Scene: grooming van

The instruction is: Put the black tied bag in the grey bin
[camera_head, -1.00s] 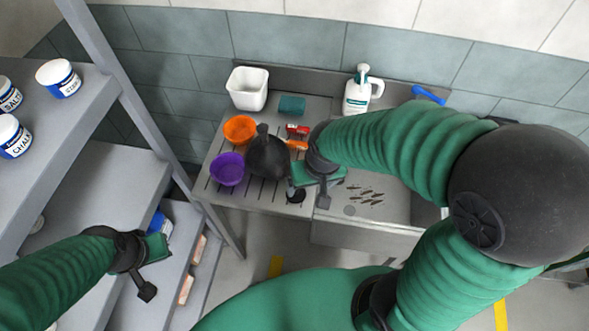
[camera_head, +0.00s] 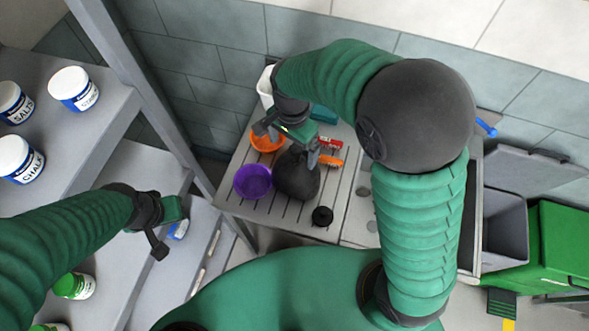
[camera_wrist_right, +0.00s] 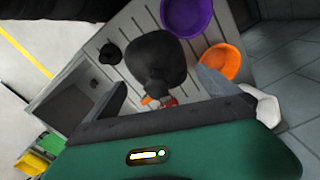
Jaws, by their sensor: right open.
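The black tied bag (camera_head: 297,176) sits on the slatted drainboard, between the purple bowl and the orange brush. My right gripper (camera_head: 290,142) is open above and behind the bag's top, which it partly hides. In the right wrist view the bag (camera_wrist_right: 158,62) lies ahead of the two spread fingers (camera_wrist_right: 165,90), with nothing held. The grey bin (camera_head: 505,225) stands on the floor at the right, beside a green bin. My left gripper (camera_head: 168,228) is by the shelves at the left, away from the bag; its jaw opening is not clear.
A purple bowl (camera_head: 252,181), an orange bowl (camera_head: 266,143), an orange brush (camera_head: 329,161) and a small black round object (camera_head: 322,216) surround the bag. Shelves with white tubs (camera_head: 73,88) stand left. A green bin (camera_head: 562,245) is right of the grey one.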

